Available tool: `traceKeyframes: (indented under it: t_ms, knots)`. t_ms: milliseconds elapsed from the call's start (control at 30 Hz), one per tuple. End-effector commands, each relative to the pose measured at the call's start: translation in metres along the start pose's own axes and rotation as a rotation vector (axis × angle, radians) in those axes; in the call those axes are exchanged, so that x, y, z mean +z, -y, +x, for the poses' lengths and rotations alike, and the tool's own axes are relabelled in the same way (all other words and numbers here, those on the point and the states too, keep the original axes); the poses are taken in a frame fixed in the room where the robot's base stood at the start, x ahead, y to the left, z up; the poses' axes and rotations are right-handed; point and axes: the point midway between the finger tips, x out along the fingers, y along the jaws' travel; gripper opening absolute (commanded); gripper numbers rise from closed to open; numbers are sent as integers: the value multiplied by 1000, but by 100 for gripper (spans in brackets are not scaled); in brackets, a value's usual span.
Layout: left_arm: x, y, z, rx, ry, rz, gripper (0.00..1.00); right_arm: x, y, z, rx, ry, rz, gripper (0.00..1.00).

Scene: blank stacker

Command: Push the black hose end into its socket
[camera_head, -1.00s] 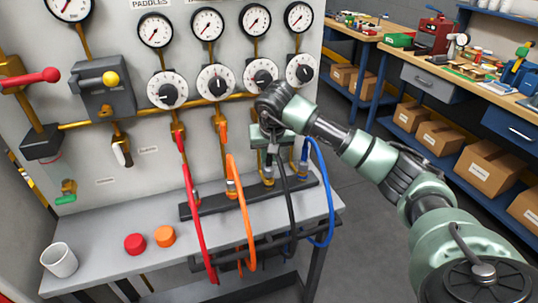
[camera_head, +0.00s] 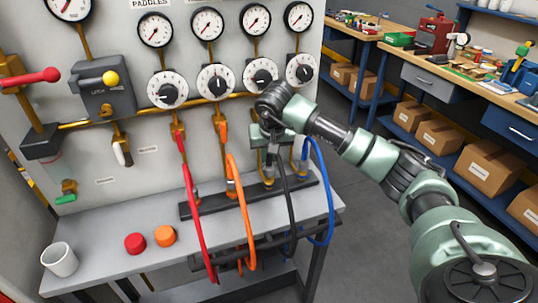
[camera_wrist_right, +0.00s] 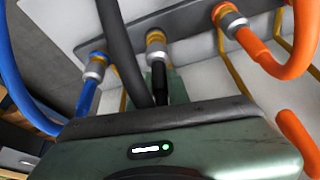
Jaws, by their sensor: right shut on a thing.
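My right gripper (camera_head: 268,146) is shut on the black hose end (camera_wrist_right: 176,85), low in front of the panel. The brass socket (camera_wrist_right: 156,44) is the middle one in the right wrist view, right by the tip of the hose end. Whether the tip is inside it or just at its mouth I cannot tell. In the head view the socket (camera_head: 268,180) stands on the dark strip below the gripper. The black hose (camera_head: 290,205) hangs in a loop below the gripper and crosses the wrist view (camera_wrist_right: 122,50). My left gripper is not in view.
The blue hose (camera_head: 325,190) is close on the right, the orange hose (camera_head: 240,205) and red hose (camera_head: 195,215) on the left. Dials and gauges fill the panel (camera_head: 230,28) above. A white cup (camera_head: 59,262) and two caps stand on the grey bench.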

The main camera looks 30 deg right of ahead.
Motion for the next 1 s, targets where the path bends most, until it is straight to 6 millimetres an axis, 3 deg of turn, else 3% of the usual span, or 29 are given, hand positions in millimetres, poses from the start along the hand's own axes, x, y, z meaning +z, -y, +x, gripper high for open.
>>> traceKeyframes:
  t_ms: [1000]
  knots:
    - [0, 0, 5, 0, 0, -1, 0, 3, 0, 8, 0, -1, 0, 0]
